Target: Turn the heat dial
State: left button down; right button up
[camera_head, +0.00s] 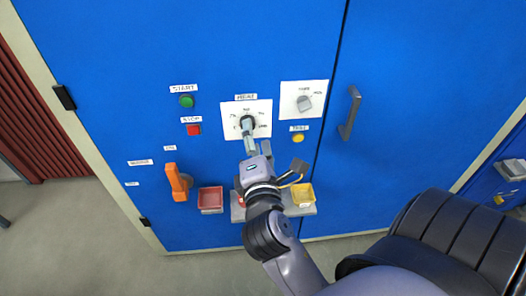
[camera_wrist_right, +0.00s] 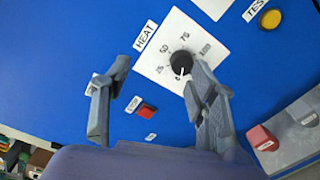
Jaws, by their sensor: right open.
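The heat dial (camera_wrist_right: 181,62) is a round black knob on a white plate labelled HEAT, on a blue cabinet front. In the right wrist view its white pointer is close to the low end of the scale, near the 0 mark. In the head view the dial (camera_head: 247,121) is partly covered by my right gripper (camera_head: 257,146). That gripper is open and empty. In the wrist view, the right-hand finger of the gripper (camera_wrist_right: 158,70) overlaps the plate beside the knob; the knob is not centred between the fingers. I cannot tell whether they touch. My left gripper is not in view.
A second grey dial (camera_head: 304,103) is up and right of HEAT, above a yellow TEST button (camera_head: 298,138). Green START (camera_head: 186,101) and red STOP (camera_head: 194,130) buttons are left. A door handle (camera_head: 350,112) protrudes right.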

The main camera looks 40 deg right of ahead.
jog(key=p+v, duration=0.2)
jog(key=v, duration=0.7)
jog(key=shift+s, duration=0.5)
jog(key=shift+d, duration=0.1)
dwell(0.3)
jog(key=shift+f, duration=0.1)
notch_tip(320, 180, down, 6)
jog(key=w+n+p, duration=0.2)
jog(key=n+p, duration=0.2)
jog(key=n, duration=0.8)
jog(key=p+x, duration=0.5)
jog(key=x, duration=1.2)
jog(key=shift+w+r+t+y, duration=0.25)
jog(key=shift+w+t+y, duration=0.05)
jog(key=shift+w+t, duration=0.1)
